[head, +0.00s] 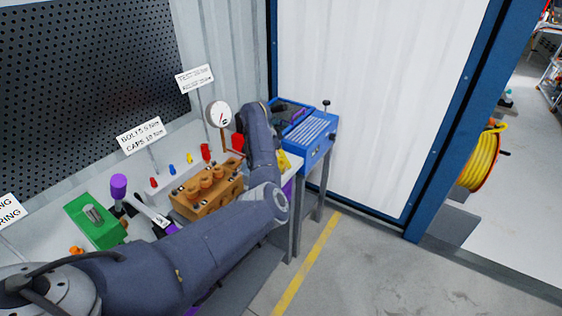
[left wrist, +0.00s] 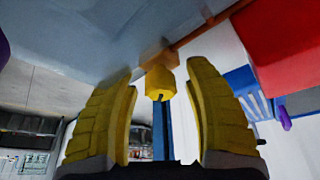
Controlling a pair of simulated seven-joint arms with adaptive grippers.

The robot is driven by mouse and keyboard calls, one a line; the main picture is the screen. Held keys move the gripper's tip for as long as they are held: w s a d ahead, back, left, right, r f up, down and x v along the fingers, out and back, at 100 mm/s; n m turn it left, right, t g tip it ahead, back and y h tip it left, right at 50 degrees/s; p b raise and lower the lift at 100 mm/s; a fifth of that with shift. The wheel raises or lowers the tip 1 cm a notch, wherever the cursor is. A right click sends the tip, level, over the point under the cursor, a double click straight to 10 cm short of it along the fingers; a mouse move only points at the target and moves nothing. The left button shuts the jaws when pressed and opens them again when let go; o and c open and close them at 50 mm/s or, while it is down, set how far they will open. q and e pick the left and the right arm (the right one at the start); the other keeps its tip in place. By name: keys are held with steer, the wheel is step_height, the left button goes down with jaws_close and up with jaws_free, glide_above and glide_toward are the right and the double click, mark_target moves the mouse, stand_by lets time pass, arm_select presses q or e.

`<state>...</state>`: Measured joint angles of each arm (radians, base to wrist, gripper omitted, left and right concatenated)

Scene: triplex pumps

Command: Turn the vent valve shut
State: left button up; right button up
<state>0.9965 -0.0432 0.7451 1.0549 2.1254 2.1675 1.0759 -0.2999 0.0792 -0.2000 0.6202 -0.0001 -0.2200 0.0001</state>
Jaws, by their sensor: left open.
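My left gripper (left wrist: 158,110) is open in the left wrist view, with one ribbed yellow finger on each side. Between the fingers, near their tips, is a yellow knob (left wrist: 160,84), apparently the vent valve. It sits at an orange-brown fitting (left wrist: 159,56) on a thin copper-coloured pipe. Gaps show on both sides of the knob, so neither finger visibly touches it. In the head view my left arm hides the valve, and only a bit of yellow (head: 284,161), likely my gripper, shows at the bench's right end. My right gripper is not in view.
A white dial gauge (head: 218,117) stands behind my arm. An orange pump block (head: 207,190) and a green tray (head: 95,220) are on the bench. A blue unit (head: 308,134) stands at the far right end. A large red block (left wrist: 290,42) is near the right finger.

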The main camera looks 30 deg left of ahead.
arm_select(q)
steer(key=shift+c, duration=0.3)
jaws_close()
steer(key=shift+r+m, duration=0.1)
steer(key=shift+m, duration=0.2)
steer(key=m+g, duration=0.1)
steer(key=m, duration=0.1)
steer(key=shift+m+h, duration=0.4)
steer(key=shift+m+g+h, duration=0.3)
steer(key=shift+m+g, duration=0.5)
steer(key=shift+m, duration=1.2)
steer(key=shift+w+d, duration=0.1)
steer(key=shift+o, duration=0.3)
jaws_free()
